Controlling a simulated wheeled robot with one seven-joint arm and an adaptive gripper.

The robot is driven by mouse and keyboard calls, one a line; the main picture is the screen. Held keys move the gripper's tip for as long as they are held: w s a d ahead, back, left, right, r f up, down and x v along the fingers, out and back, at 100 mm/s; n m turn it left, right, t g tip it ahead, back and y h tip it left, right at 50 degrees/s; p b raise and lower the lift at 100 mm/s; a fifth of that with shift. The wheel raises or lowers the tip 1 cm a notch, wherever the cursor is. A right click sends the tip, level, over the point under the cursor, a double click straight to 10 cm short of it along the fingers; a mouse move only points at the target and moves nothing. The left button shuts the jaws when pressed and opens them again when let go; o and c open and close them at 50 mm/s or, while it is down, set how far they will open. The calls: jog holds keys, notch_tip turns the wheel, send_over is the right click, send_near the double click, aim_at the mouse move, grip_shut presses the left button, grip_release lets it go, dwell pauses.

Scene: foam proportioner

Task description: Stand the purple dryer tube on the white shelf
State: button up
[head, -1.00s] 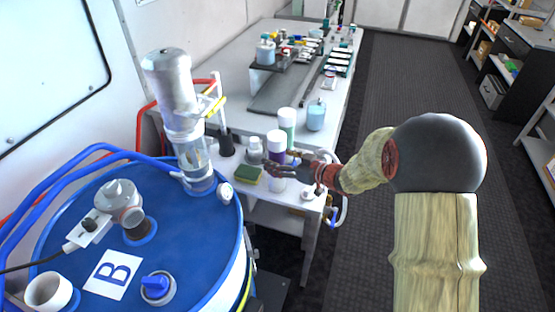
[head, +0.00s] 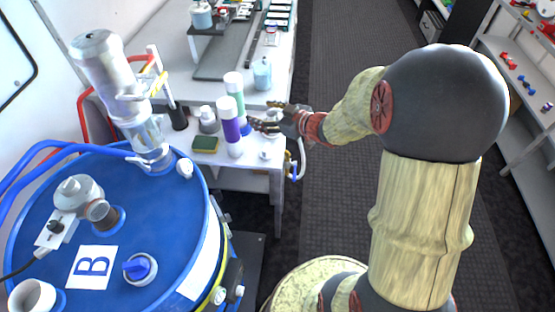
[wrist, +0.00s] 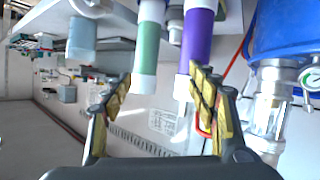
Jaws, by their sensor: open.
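In the wrist view the open gripper (wrist: 160,82) shows two yellow-and-dark fingers. There the purple tube (wrist: 198,40) is beyond the right finger, which overlaps its lower white end. I see no clear contact between finger and tube.
A green tube (head: 238,98) stands behind the purple one. A green-and-yellow sponge (head: 205,144), a grey-capped bottle (head: 208,120) and a dark cylinder (head: 178,117) are to its left. A blue drum (head: 130,215) fills the left front. Open floor (head: 335,100) lies right.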

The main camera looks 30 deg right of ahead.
jog(key=s+d+r+m+g+h, duration=0.2)
jog(key=s+d+r+m+h, duration=0.15)
jog(key=s+r+h, duration=0.6)
jog(key=s+a+m+g+y, duration=0.1)
jog(key=s+a+g+y, duration=0.1)
jog(key=s+a, duration=0.4)
jog(key=s+a+r+m+g+y, duration=0.1)
jog(key=s+a+g+y, duration=0.2)
jog(key=s, duration=1.1)
jog(key=a, duration=0.3)
jog(key=shift+s, duration=0.25)
